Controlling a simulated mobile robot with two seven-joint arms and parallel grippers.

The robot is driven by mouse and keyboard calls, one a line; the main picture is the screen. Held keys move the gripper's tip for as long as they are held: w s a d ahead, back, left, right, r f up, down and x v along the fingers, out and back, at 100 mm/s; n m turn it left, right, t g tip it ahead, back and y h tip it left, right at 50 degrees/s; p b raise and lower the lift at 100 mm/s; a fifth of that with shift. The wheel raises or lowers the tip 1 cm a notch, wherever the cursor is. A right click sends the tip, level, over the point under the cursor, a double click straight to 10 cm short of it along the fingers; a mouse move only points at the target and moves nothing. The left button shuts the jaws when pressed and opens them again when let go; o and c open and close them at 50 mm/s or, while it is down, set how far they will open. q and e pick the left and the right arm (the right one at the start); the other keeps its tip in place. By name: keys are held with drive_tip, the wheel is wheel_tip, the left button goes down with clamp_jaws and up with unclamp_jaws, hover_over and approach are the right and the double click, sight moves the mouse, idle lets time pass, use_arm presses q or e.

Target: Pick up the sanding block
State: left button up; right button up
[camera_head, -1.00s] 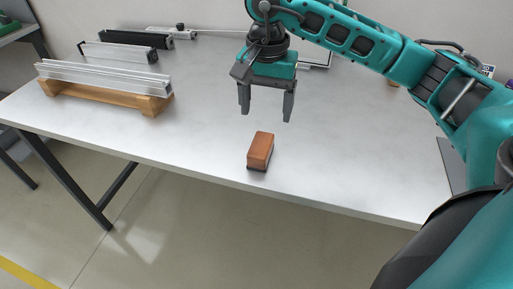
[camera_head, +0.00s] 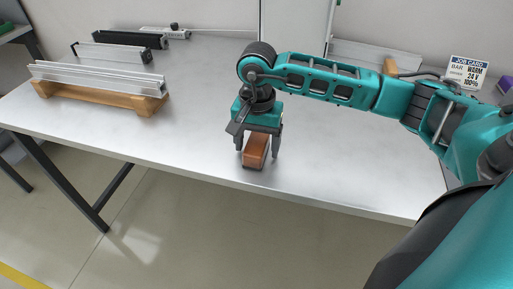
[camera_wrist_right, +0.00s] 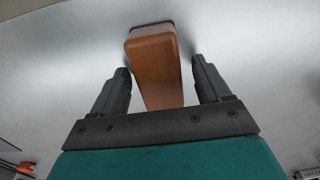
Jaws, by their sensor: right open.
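The sanding block (camera_head: 256,152) is a small brown block with a dark underside, lying near the front edge of the table. My right gripper (camera_head: 258,150) is lowered over it from above. It is open, with one finger on each side of the block. In the right wrist view the block (camera_wrist_right: 155,62) shows between the two fingers of the gripper (camera_wrist_right: 163,75), with a gap on the right side; the left finger is very close to it, and I cannot tell if it touches. My left gripper is not in view.
The light grey table (camera_head: 340,160) is clear around the block. A job card (camera_head: 467,72) stands at the back right. The table's front edge is close to the block.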

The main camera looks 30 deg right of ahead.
sight(257, 140)
drive_tip(key=c, duration=1.1)
drive_tip(key=shift+r, duration=0.5)
wheel_tip(257, 140, up, 19)
drive_tip(key=p, duration=0.2)
